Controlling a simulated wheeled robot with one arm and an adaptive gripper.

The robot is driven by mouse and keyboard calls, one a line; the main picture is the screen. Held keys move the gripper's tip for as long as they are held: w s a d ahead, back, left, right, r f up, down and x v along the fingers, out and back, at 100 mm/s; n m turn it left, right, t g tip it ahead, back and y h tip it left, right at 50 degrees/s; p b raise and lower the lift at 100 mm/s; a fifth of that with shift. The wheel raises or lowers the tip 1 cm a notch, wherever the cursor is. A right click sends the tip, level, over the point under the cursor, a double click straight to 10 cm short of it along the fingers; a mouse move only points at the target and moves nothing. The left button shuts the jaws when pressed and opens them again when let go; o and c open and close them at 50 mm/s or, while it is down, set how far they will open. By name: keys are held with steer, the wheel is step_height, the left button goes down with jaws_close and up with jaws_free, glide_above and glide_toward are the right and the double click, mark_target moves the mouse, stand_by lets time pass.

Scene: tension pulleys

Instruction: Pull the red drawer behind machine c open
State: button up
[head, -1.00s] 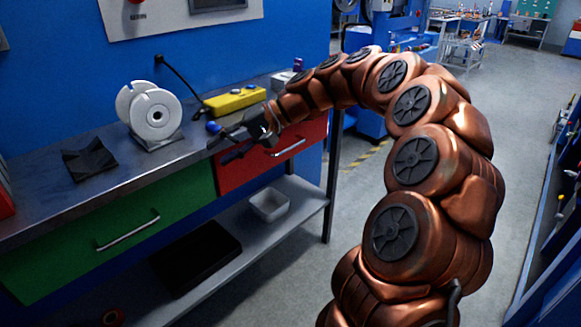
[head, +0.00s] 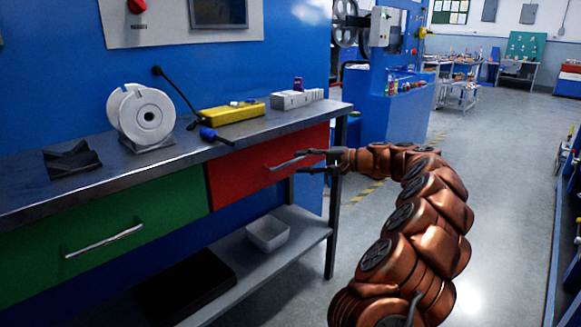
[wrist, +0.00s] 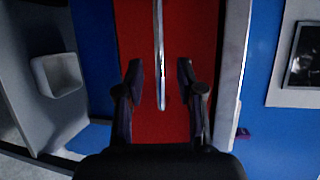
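The red drawer (head: 245,172) is set under the right part of the workbench top, flush with the bench front in the head view. Its silver bar handle (head: 287,162) stands out from the front. My gripper (head: 318,162) is in front of the handle's right end. In the wrist view the red drawer front (wrist: 185,40) fills the middle. The handle (wrist: 160,60) runs lengthwise and its end lies between the two open fingers of my gripper (wrist: 160,85). The fingers stand apart from the handle on both sides.
A green drawer (head: 110,235) is to the left. On the bench top (head: 190,152) are a white spool (head: 128,115), a yellow box (head: 225,114), and a blue-handled tool (head: 212,136). A white bin (head: 268,234) sits on the lower shelf.

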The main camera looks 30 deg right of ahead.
mark_target(292, 162)
steer(key=shift+b+x, duration=0.45)
steer(key=shift+x, duration=1.8)
jaws_close()
